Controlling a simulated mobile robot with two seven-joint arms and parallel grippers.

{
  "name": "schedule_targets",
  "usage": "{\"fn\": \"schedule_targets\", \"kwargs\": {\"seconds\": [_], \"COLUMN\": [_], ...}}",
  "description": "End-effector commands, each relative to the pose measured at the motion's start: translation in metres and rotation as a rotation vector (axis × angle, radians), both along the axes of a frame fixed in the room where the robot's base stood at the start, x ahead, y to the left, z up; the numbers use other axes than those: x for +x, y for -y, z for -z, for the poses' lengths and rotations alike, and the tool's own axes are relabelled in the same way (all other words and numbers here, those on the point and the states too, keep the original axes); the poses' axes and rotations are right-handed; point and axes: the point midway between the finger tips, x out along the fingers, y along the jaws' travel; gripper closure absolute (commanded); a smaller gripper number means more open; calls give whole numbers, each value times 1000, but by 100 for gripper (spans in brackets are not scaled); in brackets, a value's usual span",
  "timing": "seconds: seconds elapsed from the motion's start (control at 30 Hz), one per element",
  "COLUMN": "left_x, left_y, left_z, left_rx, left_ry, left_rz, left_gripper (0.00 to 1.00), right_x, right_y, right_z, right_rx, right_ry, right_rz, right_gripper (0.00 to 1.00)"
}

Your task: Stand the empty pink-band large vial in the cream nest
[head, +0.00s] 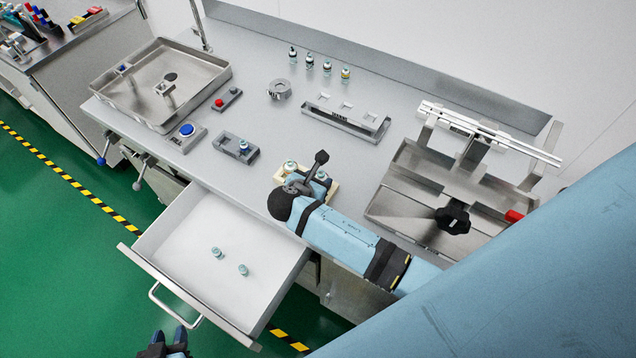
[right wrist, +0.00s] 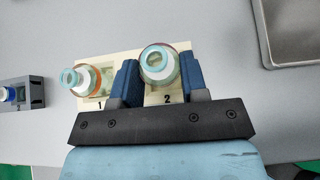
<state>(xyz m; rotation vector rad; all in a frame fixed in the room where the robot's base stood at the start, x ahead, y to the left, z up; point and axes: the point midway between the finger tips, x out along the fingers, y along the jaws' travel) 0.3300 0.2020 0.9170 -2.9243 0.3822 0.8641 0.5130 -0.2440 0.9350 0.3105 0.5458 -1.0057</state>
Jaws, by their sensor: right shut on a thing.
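The cream nest (right wrist: 113,60) lies on the bench and shows two places marked 1 and 2; its rim shows beside my right arm in the head view (head: 333,190). My right gripper (right wrist: 160,82) is shut on a clear vial (right wrist: 159,65) with a teal rim and a reddish-pink band edge, at place 2. Whether its base rests in the place is hidden. Another vial (right wrist: 82,79) with an orange-red band is at place 1 and looks leaning in this view. My left gripper (head: 169,342) is open and empty, low in front of the drawer.
An open drawer (head: 185,235) holds two vials (head: 217,253). Several small vials (head: 326,68), a slotted rack (head: 345,118) and a steel tray (head: 110,85) stand behind. A steel fixture (head: 400,205) stands right.

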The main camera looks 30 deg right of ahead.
Motion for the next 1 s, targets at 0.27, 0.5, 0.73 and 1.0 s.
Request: {"fn": "schedule_targets", "kwargs": {"seconds": [0.27,0.5,0.73,1.0], "left_x": [-2,-6,-8,-6], "left_y": [0,0,0,0], "left_z": [0,2,3,-1], "left_rx": [0,0,0,-2], "left_ry": [-3,-10,-15,-13], "left_rz": [-1,-1,-1,-2], "left_gripper": [61,61,61,61], "right_x": [0,0,0,1], "right_y": [0,0,0,1], "right_z": [14,17,17,10], "right_rx": [1,1,1,0], "right_ry": [1,1,1,0], "right_rz": [0,0,0,0], "right_gripper": [82,50,34,34]}}
